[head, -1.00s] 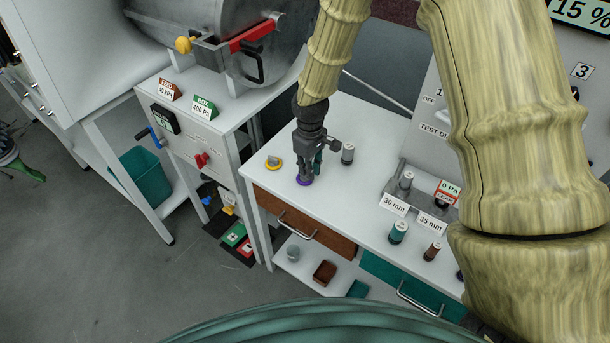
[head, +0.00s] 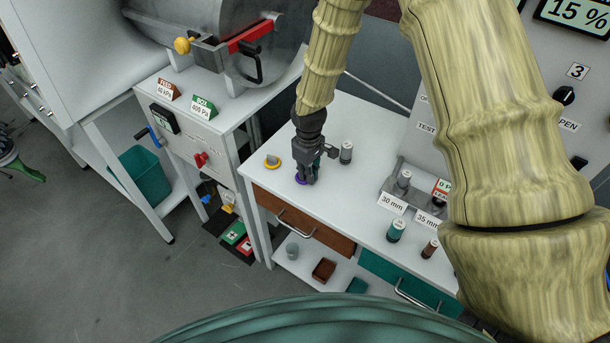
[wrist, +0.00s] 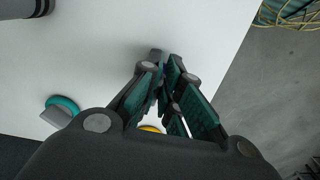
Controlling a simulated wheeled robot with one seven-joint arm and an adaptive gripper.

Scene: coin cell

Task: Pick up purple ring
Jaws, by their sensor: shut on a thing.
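The purple ring (head: 299,180) shows at the tips of my gripper (head: 307,178) in the head view, low over the white bench top (head: 345,190). My gripper points down and its fingers are shut on the ring. I cannot tell whether the ring touches the bench. In the wrist view the fingers (wrist: 166,68) come close together at their tips and mostly hide the ring.
A yellow ring-shaped piece (head: 272,162) lies left of my gripper; a teal one (wrist: 62,104) shows in the wrist view. A grey cylinder (head: 346,154) stands to the right.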

